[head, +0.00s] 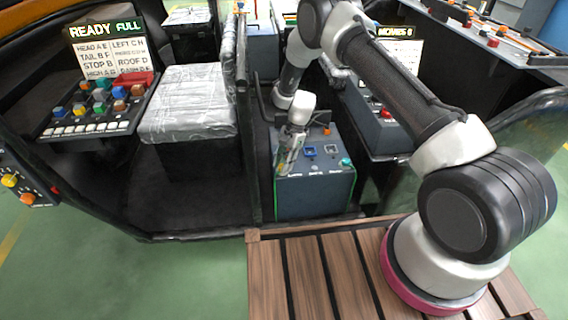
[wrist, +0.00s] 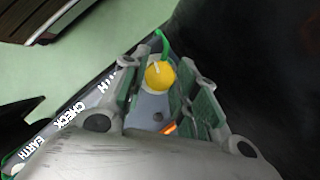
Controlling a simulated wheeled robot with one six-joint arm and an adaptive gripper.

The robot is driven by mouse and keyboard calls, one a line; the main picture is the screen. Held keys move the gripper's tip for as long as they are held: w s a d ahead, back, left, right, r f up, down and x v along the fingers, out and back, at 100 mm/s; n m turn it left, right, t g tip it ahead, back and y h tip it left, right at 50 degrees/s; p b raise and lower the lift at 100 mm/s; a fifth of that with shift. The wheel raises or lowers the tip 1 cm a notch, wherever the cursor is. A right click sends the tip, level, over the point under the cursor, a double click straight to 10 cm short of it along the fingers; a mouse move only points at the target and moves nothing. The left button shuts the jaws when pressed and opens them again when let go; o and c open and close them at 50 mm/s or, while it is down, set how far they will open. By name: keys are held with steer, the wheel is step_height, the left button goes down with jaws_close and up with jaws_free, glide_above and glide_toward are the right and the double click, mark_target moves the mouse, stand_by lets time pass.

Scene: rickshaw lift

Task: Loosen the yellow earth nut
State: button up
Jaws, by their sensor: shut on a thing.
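The yellow earth nut (wrist: 159,75) is round and bright yellow, with a pale mark on top. It sits between the fingertips of my gripper (wrist: 158,80) in the wrist view. The green-padded fingers are shut on it from both sides. A green wire (wrist: 162,42) curves beside the nut. In the head view my gripper (head: 287,160) points down at the left side of the grey control box (head: 316,199). The nut is hidden there. Printed words CHECK and EARTH run along the panel edge (wrist: 66,116) in the wrist view.
The box top also carries a blue part (head: 310,151) and a teal knob (head: 346,161). A dark upright post (head: 254,150) stands just left of my gripper. A wrapped seat (head: 190,105) is further left. A slatted wooden deck (head: 318,270) lies in front.

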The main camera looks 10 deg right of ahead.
steer(key=shift+w+a+n+g+h, duration=0.1)
steer(key=shift+n+g+h, duration=0.2)
steer(key=shift+n, duration=0.85)
steer(key=shift+n+g+h, duration=0.2)
steer(key=shift+n+h, duration=0.1)
steer(key=shift+n, duration=0.85)
steer(key=o, duration=1)
steer(key=shift+r, duration=0.1)
steer(key=v, duration=1.1)
steer(key=shift+w+r, duration=0.2)
steer(key=shift+r, duration=0.15)
